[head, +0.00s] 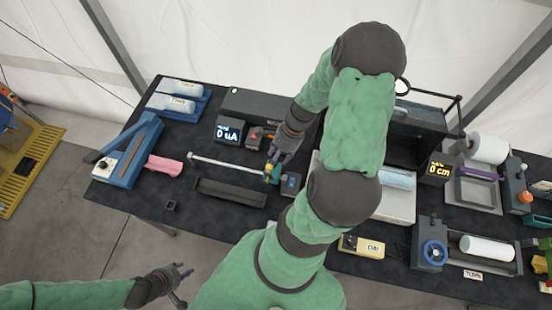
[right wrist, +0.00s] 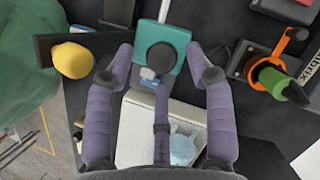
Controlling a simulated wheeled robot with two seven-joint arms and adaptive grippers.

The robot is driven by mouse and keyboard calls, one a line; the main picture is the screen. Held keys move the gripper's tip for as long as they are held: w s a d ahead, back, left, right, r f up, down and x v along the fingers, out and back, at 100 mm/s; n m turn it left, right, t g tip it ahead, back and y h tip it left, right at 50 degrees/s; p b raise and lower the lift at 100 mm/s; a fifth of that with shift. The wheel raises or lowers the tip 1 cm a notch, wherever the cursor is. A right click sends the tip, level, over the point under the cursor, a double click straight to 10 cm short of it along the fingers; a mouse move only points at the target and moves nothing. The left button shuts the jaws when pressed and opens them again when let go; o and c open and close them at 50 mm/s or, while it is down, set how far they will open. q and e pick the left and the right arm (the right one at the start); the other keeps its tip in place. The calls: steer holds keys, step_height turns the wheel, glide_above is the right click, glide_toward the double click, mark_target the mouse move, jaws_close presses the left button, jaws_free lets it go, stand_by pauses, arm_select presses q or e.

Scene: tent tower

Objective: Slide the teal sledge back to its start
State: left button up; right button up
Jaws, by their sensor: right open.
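The teal sledge (head: 274,173) is at the right end of a thin white rail (head: 225,164), beside a small dark block with a blue face (head: 290,183). In the right wrist view the sledge (right wrist: 176,42) carries a round dark knob (right wrist: 162,57). My right gripper (head: 277,157) is at the sledge. Its purple fingers (right wrist: 160,62) are open on either side of the knob, with visible gaps. My left gripper (head: 181,280) is open and empty at the lower left, away from the table.
A long dark tray (head: 230,192) lies in front of the rail. A pink piece (head: 165,164) and a blue device (head: 130,155) stand to its left. A display box (head: 228,130) stands behind. In the right wrist view a yellow knob (right wrist: 73,60) is left of the sledge.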

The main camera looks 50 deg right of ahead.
steer(key=v, duration=1)
steer(key=shift+r, duration=0.35)
steer(key=shift+s, duration=0.1)
